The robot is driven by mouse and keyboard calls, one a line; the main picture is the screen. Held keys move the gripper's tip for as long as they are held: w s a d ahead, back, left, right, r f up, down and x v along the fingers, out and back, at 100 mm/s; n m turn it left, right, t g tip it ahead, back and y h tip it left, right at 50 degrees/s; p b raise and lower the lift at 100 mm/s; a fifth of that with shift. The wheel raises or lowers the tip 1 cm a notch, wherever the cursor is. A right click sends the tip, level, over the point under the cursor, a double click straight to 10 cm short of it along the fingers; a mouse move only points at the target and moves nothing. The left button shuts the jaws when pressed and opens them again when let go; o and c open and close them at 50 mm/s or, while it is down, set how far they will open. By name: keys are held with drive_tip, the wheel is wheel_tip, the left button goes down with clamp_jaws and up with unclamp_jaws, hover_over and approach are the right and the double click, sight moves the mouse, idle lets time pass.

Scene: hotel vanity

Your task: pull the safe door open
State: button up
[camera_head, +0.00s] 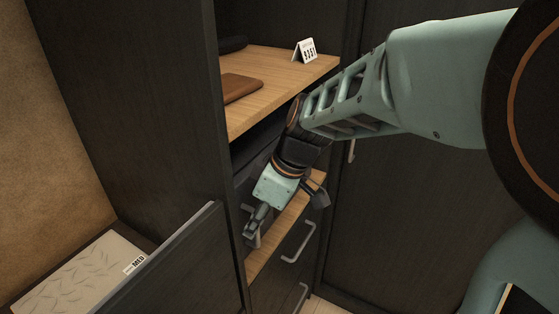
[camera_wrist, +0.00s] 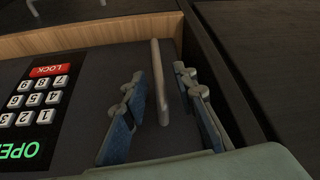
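The dark grey safe door (camera_wrist: 85,75) fills much of the wrist view. It bears a keypad (camera_wrist: 35,98) with a red LOCK key and a green OPEN display. Its upright bar handle (camera_wrist: 159,70) stands between my gripper's (camera_wrist: 163,105) two fingers, with a visible gap on both sides. My gripper is open and does not appear to touch the bar. In the head view my gripper (camera_head: 284,214) reaches into the cabinet bay under the wooden shelf. The safe (camera_head: 246,180) shows there only in part, behind my gripper. The door looks closed.
Drawers with bar handles (camera_head: 299,243) lie below the bay. A dark panel (camera_head: 185,270) stands at lower left, and a tall cabinet front (camera_head: 420,190) closes the right.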

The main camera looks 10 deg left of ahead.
drive_tip(key=shift+c, duration=0.2)
clamp_jaws()
drive_tip(key=shift+d, duration=0.1)
